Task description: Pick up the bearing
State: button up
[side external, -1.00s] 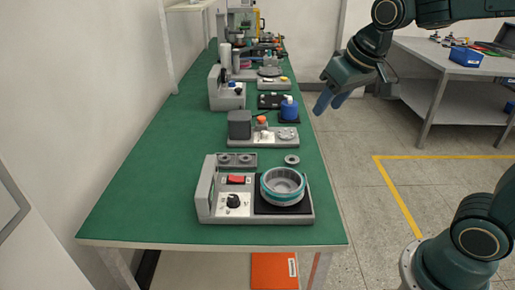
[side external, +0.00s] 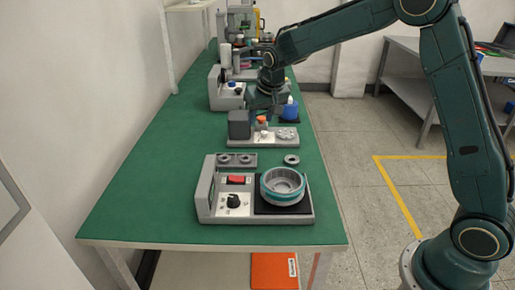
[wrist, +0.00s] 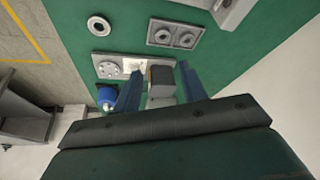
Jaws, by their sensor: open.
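A small grey ring, which looks like the bearing (side external: 292,159), lies flat on the green table behind the teal-rimmed motor housing. It also shows in the wrist view (wrist: 99,26) at the upper left, with a dark centre hole. Two similar round parts sit in a grey holder block (side external: 236,160) to its left; the block is at the top of the wrist view (wrist: 175,34). My gripper (side external: 263,110) is over the middle station, farther back than the ring. In the wrist view its blue fingers (wrist: 159,70) are spread apart and empty.
The front station (side external: 215,213) carries the motor housing (side external: 283,187) on a black pad. The middle station (side external: 250,141) has a dark grey box and an orange knob beneath my gripper. A blue bottle (side external: 289,110) stands to its right. Bare green table lies left of the stations.

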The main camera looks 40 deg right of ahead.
send_near(246, 155)
jog(key=shift+w+a+f+m, duration=0.1)
jog(key=shift+a+f+m, duration=0.1)
jog(key=shift+f, duration=0.45)
jog(key=shift+a+f+m, duration=0.2)
jog(key=shift+f, duration=0.45)
jog(key=shift+x, duration=2.6)
jog(key=shift+c, duration=0.2)
jog(key=c, duration=0.7)
